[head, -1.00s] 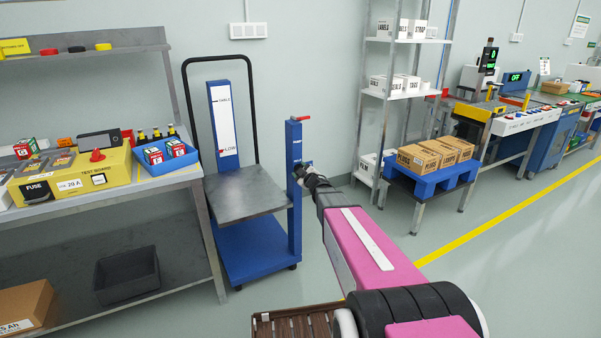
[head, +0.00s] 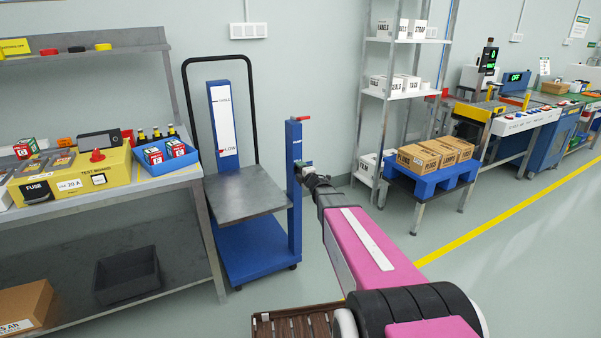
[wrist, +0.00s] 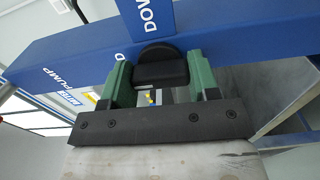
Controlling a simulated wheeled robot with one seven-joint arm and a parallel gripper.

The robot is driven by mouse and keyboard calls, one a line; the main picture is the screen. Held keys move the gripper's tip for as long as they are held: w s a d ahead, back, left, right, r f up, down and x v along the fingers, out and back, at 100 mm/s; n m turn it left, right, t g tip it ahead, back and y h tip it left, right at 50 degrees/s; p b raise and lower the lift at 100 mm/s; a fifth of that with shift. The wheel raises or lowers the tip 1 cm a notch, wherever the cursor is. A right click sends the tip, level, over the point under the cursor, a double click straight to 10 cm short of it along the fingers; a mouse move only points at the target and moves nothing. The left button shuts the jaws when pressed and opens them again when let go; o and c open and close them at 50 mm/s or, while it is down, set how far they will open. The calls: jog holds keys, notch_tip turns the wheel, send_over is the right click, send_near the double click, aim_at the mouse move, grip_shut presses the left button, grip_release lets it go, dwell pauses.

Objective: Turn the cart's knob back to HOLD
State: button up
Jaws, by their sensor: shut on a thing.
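The blue lift cart (head: 262,250) stands left of centre with a grey platform (head: 245,205). Its right-hand blue post (head: 294,140) has a red lever (head: 303,118) on top. The wrist view shows the knob (wrist: 160,67) as a black piece on the blue bar, close to the lettering "DOW", which is cut off. My gripper (head: 305,170) is at the post at about platform height. In the wrist view my gripper (wrist: 160,82) is shut on the knob, with a green finger on each side. The HOLD mark is not readable in either view.
A workbench (head: 190,178) with a yellow test board (head: 70,180) and a blue bin stands to the left. A blue pallet stand (head: 425,185) with cartons and a shelf rack (head: 405,97) stand to the right. The floor right of the cart is clear.

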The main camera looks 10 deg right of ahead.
jog(key=shift+n, duration=0.3)
jog(key=o, duration=0.9)
jog(key=shift+s, duration=0.15)
jog(key=v, duration=1)
jog(key=shift+s+d, duration=0.1)
jog(key=shift+s, duration=0.2)
